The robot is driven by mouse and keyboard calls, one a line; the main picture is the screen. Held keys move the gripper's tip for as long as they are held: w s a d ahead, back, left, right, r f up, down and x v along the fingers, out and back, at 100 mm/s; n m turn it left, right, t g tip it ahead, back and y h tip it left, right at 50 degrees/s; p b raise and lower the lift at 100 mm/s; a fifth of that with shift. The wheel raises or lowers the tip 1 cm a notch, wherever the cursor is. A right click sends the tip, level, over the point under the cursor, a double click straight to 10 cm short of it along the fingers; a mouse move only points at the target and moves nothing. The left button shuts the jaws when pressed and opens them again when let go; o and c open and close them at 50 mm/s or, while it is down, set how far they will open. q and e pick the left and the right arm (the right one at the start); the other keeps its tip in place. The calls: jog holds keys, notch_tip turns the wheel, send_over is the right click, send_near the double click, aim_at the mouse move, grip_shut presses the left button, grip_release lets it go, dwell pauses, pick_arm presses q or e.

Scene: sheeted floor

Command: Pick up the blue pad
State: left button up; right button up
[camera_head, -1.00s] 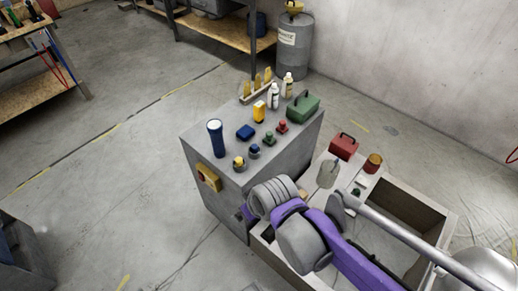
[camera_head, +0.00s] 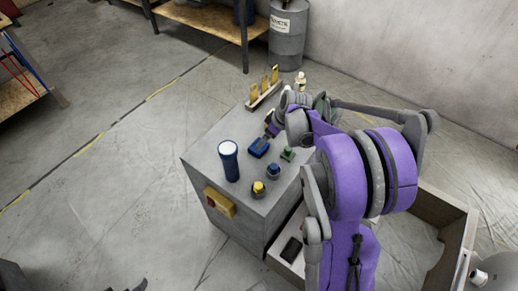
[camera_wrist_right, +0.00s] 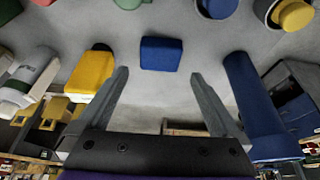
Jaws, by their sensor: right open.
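The blue pad (camera_head: 259,147) is a small blue block lying on the grey cabinet top (camera_head: 205,150). In the right wrist view the blue pad (camera_wrist_right: 162,54) lies ahead of the fingertips, roughly centred between them. My right gripper (camera_wrist_right: 158,76) is open and empty, with its two grey fingers apart. In the head view my right gripper (camera_head: 268,132) is just beside the pad on its far side, partly hidden by the purple and grey arm. Contact with the pad is not visible. My left gripper is not in view.
A blue flashlight (camera_head: 229,160) stands left of the pad; it also shows in the wrist view (camera_wrist_right: 252,100). Yellow (camera_head: 258,188) and blue (camera_head: 273,170) knobs and a green one (camera_head: 287,154) stand nearby.

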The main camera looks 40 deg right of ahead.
jog(key=x, duration=0.7)
jog(key=shift+w+a, duration=0.1)
jog(key=shift+w, duration=0.15)
jog(key=c, duration=1.1)
notch_tip(320, 180, up, 10)
jog(key=shift+r+p, duration=0.1)
jog(key=shift+p, duration=0.2)
jog(key=o, duration=0.8)
jog(key=c, duration=0.6)
jog(key=shift+s, duration=0.1)
